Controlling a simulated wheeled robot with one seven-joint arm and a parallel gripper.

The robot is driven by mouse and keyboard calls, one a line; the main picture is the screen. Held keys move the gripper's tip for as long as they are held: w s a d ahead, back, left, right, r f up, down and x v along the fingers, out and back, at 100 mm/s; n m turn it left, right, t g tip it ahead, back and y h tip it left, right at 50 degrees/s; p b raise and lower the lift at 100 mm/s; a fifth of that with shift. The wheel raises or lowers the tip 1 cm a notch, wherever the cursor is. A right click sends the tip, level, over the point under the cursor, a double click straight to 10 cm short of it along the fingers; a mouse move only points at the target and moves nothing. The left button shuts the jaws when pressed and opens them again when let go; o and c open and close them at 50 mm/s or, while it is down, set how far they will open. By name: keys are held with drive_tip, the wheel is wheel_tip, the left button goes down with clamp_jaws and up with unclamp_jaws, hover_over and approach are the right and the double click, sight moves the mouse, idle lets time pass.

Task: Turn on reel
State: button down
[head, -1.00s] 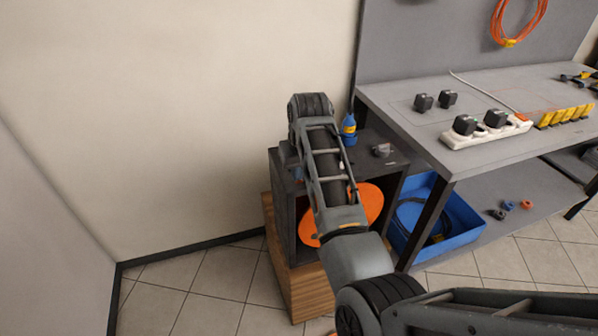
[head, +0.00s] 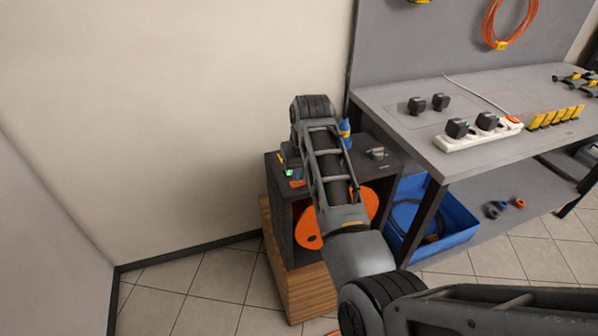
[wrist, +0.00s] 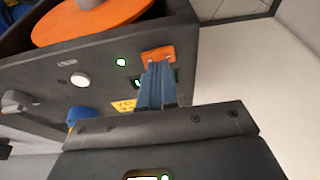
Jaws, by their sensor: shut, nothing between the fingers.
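The reel (head: 308,229) is an orange disc inside a dark open-fronted housing (head: 283,220), partly behind my arm. It also shows at the top of the wrist view (wrist: 90,18). On the housing's top panel, the wrist view shows an orange plate (wrist: 158,53), a lit green light (wrist: 121,62) and a round white button or lamp (wrist: 80,79). The green light also shows in the head view (head: 288,172). My gripper (wrist: 158,68) is shut and empty, its blue-grey fingertips over or against the orange plate's edge. I cannot tell whether they touch. The fingers hide part of the panel.
The housing stands on a wooden block (head: 287,275) near the wall. A blue bin (head: 455,222) with a coiled cable is to its right, under a grey workbench (head: 400,118). A white power strip (head: 470,140) lies on the bench. Floor to the left is free.

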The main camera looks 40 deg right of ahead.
sight(297, 184)
drive_tip(key=r+p, duration=0.1)
drive_tip(key=r, duration=0.1)
drive_tip(key=r+p, duration=0.2)
drive_tip(key=shift+w+a+r, duration=0.1)
drive_tip(key=shift+a, duration=0.1)
drive_tip(key=a+b+v, duration=0.1)
drive_tip(key=a+v, duration=0.1)
drive_tip(key=v, duration=0.7)
drive_tip(key=shift+b, duration=0.35)
drive_tip(key=shift+w, duration=0.1)
